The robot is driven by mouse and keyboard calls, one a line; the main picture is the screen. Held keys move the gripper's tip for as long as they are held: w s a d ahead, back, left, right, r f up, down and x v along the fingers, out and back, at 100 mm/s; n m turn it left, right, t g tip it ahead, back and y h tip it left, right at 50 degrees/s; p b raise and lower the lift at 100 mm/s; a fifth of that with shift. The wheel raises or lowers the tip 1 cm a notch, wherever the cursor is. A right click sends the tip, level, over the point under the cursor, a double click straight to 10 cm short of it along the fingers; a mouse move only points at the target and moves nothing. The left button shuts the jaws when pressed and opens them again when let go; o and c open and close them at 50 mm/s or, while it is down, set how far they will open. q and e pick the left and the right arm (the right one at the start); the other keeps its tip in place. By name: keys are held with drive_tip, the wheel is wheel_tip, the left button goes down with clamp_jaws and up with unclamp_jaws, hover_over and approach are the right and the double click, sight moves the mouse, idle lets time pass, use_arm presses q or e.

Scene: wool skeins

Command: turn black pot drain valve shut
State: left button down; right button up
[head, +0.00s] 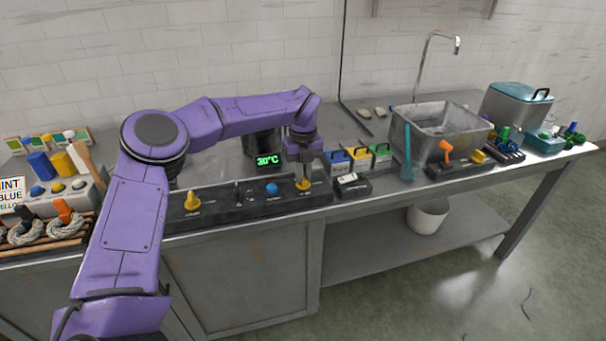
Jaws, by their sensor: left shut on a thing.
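The black pot (262,142) stands at the back of the bench, partly hidden behind my left arm, with a green display reading 30°C (269,160) at its front. A dark control panel (215,208) runs along the bench's front edge. It carries a yellow knob (192,201) at left, a small dark lever (238,193), a blue knob (271,188) and a yellow handle (304,186) at right. My left gripper (303,178) points down and is shut on this right yellow handle. The panel labels are too small to read. My right gripper is not in view.
Small blue, yellow and green boxes (358,157) stand right of the gripper. A steel sink (398,131) with a tap is farther right, with an orange-handled valve (446,149) in front. Wool skeins (25,231) lie on a rack at far left. A white bucket (427,218) is below.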

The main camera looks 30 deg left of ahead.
sight(304, 176)
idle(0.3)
use_arm(q)
drive_tip(key=c, duration=1.1)
unclamp_jaws()
wheel_tip(304, 176, up, 10)
drive_tip(key=shift+r, duration=0.2)
drive_tip(key=shift+d, duration=0.1)
